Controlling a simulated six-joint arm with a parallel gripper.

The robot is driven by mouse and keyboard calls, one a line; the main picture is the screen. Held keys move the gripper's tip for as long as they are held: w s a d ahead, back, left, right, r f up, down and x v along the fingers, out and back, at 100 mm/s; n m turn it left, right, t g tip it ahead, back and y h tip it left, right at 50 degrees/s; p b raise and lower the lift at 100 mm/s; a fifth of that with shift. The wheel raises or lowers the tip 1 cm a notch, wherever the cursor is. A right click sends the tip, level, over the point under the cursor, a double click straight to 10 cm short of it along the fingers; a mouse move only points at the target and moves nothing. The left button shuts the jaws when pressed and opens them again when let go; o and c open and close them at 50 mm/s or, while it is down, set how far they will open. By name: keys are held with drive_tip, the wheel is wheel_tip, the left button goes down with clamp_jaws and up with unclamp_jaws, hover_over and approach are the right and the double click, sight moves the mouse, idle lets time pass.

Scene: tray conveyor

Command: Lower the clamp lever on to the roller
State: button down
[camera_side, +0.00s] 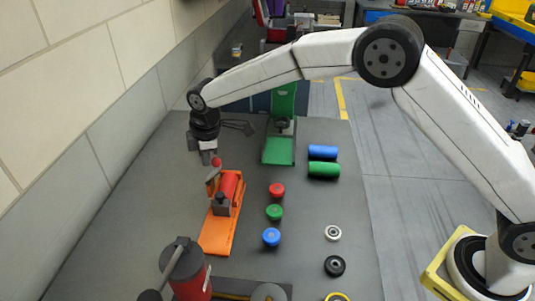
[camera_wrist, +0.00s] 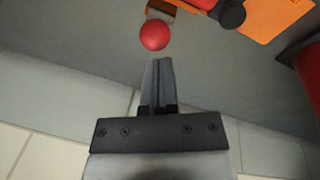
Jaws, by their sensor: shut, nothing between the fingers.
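The clamp has an orange base (camera_side: 217,240) and carries a red roller (camera_side: 229,184). Its lever is topped by a red ball knob (camera_side: 216,162), which stands above the base at its far end, so the lever looks raised. In the wrist view the knob (camera_wrist: 154,35) is just ahead of my fingertips, and part of the orange base (camera_wrist: 275,15) shows top right. My gripper (camera_side: 211,160) is shut and empty, right by the knob; its shut fingers also show in the wrist view (camera_wrist: 158,62). Whether they touch the knob I cannot tell. Most of the lever arm is hidden.
A green stand (camera_side: 279,150) is behind and right. Blue (camera_side: 322,152) and green (camera_side: 324,170) cylinders lie right of it. Red (camera_side: 277,190), green (camera_side: 274,212) and blue (camera_side: 271,237) caps sit right of the clamp. A red and grey device (camera_side: 187,270) stands in front. A wall is left.

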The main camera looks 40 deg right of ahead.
drive_tip(key=shift+s+d+t+y, duration=0.2)
drive_tip(key=shift+t+y, duration=0.3)
drive_tip(key=shift+t, duration=0.05)
drive_tip(key=shift+s+d+t+y, duration=0.2)
drive_tip(key=shift+t+y, duration=0.3)
drive_tip(key=shift+t, duration=0.05)
idle(0.8)
drive_tip(key=shift+s+d+f, duration=0.15)
drive_tip(key=shift+s+d, duration=0.15)
drive_tip(key=shift+s+d+f, duration=0.15)
drive_tip(key=shift+s+d, duration=0.1)
drive_tip(key=shift+s+d+f, duration=0.5)
drive_tip(key=shift+s+d, duration=0.25)
drive_tip(key=shift+s+d+f, duration=0.45)
drive_tip(key=shift+f, duration=0.2)
drive_tip(key=shift+s+d+f, duration=0.4)
drive_tip(key=shift+f, duration=0.2)
